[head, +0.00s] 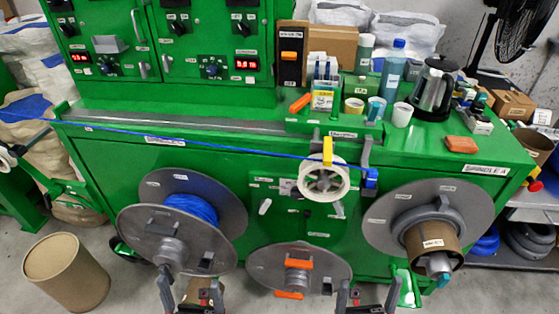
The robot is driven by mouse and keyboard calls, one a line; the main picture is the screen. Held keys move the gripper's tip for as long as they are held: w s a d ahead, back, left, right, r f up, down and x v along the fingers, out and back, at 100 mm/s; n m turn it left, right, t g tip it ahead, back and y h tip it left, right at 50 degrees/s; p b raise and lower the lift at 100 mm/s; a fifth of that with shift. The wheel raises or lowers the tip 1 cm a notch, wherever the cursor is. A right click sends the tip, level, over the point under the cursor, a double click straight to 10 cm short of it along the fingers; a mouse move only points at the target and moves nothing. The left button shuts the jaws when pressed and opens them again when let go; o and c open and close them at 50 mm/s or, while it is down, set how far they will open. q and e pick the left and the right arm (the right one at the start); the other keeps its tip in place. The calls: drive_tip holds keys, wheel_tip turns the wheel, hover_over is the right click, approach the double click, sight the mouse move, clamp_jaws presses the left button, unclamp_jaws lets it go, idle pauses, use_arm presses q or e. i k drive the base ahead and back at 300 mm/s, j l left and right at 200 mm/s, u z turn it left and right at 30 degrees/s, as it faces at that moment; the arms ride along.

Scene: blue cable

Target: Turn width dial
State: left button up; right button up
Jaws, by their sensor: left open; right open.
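Several dials show on the green control cabinet at the back: black knobs (177,26) and (242,27) above, and blue-black knobs (211,70) and (107,68) below, near red digital displays (246,64). Their labels are too small to read, so I cannot tell which is the width dial. My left gripper (190,291) is open and empty at the bottom edge, in front of the left reel. My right gripper (368,297) is open and empty at the bottom, right of the lower middle reel. Both are far from the cabinet knobs.
A blue cable (230,146) crosses the green bench front (110,150). Grey reels stand left (230,200), low middle (262,266) and right (380,222); a white spool (324,180) is between. Bottles, cups and a kettle (433,90) crowd the bench top. A cardboard drum (65,270) stands left.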

sight(295, 194)
drive_tip(key=i+j+z, duration=0.1)
drive_tip(key=j, duration=0.2)
drive_tip(key=i+j, duration=0.15)
drive_tip(key=j, duration=0.2)
drive_tip(key=i+j+z, duration=0.15)
drive_tip(key=j, duration=0.2)
drive_tip(key=j+z, duration=0.1)
drive_tip(key=j, duration=0.2)
drive_tip(key=i, duration=0.05)
